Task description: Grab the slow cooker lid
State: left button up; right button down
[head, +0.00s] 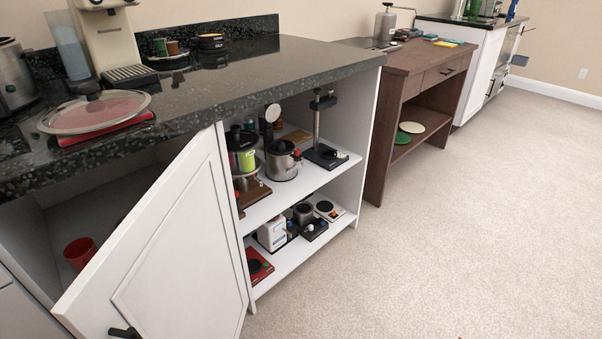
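A round glass lid (95,112) with a metal rim and a dark knob lies on the dark speckled counter (230,75) at the left. It looks like the slow cooker lid. It rests on or over a flat red item (135,124), which shows past its front and right edge. A silver pot-like appliance (14,78), cut off by the left edge, stands behind it; I cannot tell if it is the slow cooker. Neither of my grippers is in view.
A white cabinet door (170,250) stands open below the counter; a red cup (80,252) is inside. A coffee machine (112,40) stands behind the lid. Open shelves (275,205) hold several appliances. A brown wooden table (410,62) stands beyond. The carpet (450,230) at right is clear.

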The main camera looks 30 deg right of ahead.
aim_at(95, 109)
jog(key=i+j+z, duration=0.15)
jog(key=j+z, duration=0.15)
jog(key=j, duration=0.25)
jog(key=i+j+z, duration=0.25)
jog(key=j, duration=0.3)
jog(key=j+z, duration=0.3)
jog(key=j, duration=0.25)
jog(key=i+j, duration=0.15)
jog(key=j, duration=0.2)
